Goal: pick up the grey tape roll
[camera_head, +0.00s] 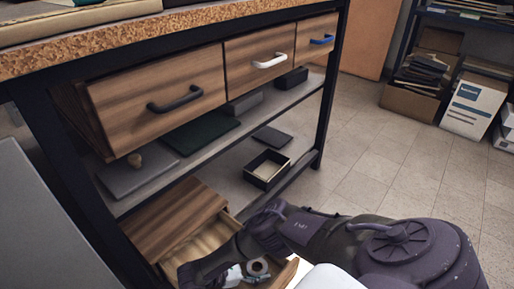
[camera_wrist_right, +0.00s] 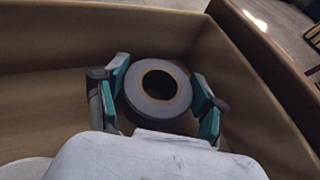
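The grey tape roll (camera_wrist_right: 158,110) lies in an open lower drawer, its brown-rimmed hole facing the camera in the right wrist view. My right gripper (camera_wrist_right: 163,90) reaches into the drawer with its teal-padded fingers on either side of the roll. The fingers are spread, and the roll sits between them; whether either pad touches it is hard to tell. In the head view the tape roll (camera_head: 265,267) shows small beside my right gripper (camera_head: 248,272), partly covered by my right arm. My left gripper is not in view.
The open drawer's walls (camera_wrist_right: 60,45) stand close around the gripper.

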